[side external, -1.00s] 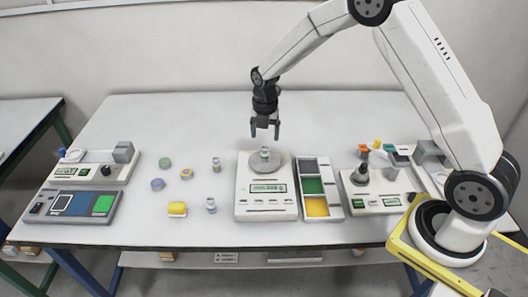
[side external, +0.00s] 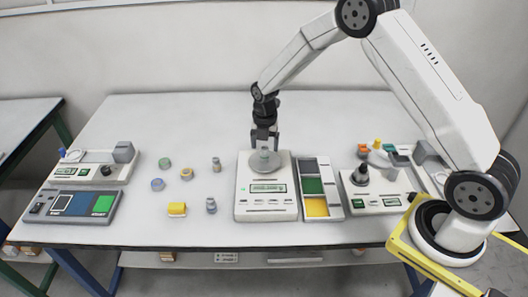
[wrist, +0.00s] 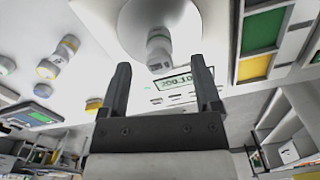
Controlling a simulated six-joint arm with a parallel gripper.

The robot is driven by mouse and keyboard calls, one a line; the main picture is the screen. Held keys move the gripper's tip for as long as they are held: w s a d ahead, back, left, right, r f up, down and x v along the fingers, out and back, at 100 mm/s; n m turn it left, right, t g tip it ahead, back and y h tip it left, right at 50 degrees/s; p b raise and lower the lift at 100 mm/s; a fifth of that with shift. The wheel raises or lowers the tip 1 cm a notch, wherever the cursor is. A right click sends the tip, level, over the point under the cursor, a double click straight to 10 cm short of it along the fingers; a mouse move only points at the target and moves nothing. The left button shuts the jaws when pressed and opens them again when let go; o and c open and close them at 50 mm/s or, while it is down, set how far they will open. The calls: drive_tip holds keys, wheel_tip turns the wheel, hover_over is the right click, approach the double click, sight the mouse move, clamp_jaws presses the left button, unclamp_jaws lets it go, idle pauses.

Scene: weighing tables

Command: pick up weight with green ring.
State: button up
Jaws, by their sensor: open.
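A small grey-white cylindrical weight (side external: 264,155) stands upright on the round pan (side external: 284,159) of the middle scale. In the wrist view the weight appears between and just beyond the fingertips of my gripper (wrist: 158,64). I cannot tell whether either finger touches it.
A tray with green and yellow compartments (side external: 332,186) adjoins the scale on the right. Another scale (side external: 378,203) stands farther right. The back of the table is clear.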

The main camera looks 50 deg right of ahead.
sight(264, 148)
drive_tip(key=shift+f, duration=1.9)
clamp_jaws()
